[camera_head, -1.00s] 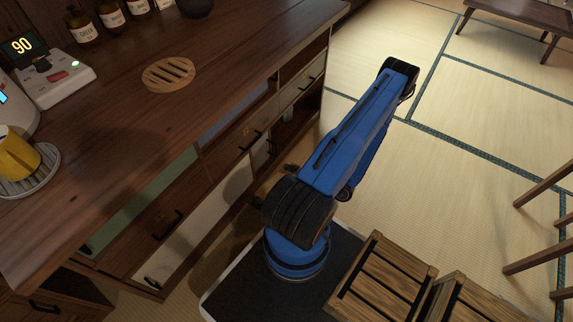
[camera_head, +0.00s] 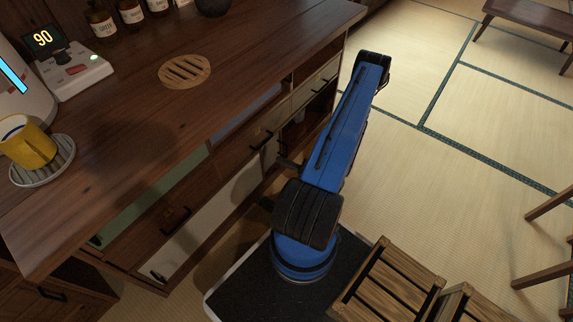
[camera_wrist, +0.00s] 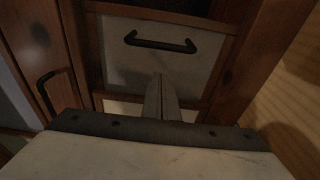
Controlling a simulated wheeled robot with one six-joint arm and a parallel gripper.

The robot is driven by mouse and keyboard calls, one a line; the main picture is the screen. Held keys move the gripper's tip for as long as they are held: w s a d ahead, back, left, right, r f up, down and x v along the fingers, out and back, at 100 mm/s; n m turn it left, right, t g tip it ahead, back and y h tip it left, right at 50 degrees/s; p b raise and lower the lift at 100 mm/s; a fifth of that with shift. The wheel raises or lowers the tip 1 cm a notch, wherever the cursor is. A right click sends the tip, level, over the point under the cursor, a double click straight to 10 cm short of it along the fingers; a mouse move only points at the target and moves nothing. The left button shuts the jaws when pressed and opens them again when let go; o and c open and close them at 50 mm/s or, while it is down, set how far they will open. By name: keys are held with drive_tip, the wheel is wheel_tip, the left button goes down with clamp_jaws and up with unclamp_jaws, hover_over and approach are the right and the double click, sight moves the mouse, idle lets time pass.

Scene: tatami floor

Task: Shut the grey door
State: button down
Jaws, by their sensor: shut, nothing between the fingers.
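A pale grey door (camera_head: 215,225) sits low on the dark wooden cabinet front in the head view, with a dark handle near its lower left end. I cannot tell whether it is ajar. A smaller grey panel (camera_head: 269,151) shows farther right, partly hidden by my arm. In the wrist view a grey front (camera_wrist: 118,65) with a black bar handle faces me. I cannot tell which head-view panel it is. My gripper (camera_wrist: 162,82) is shut and empty, pointing at this front below its handle. Contact is unclear. My arm largely hides the gripper in the head view.
The wooden counter (camera_head: 110,150) holds a yellow mug (camera_head: 30,148), a round slatted trivet (camera_head: 185,71) and several bottles. Wooden crates (camera_head: 390,282) stand at the lower right. Chair legs (camera_head: 545,240) edge in at right. Tatami floor (camera_head: 430,180) is open between.

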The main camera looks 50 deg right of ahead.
drive_tip(key=shift+s+d, duration=0.15)
drive_tip(key=shift+d, duration=0.8)
drive_tip(key=shift+s+d, duration=0.1)
drive_tip(key=shift+d, duration=0.8)
drive_tip(key=shift+d, duration=0.1)
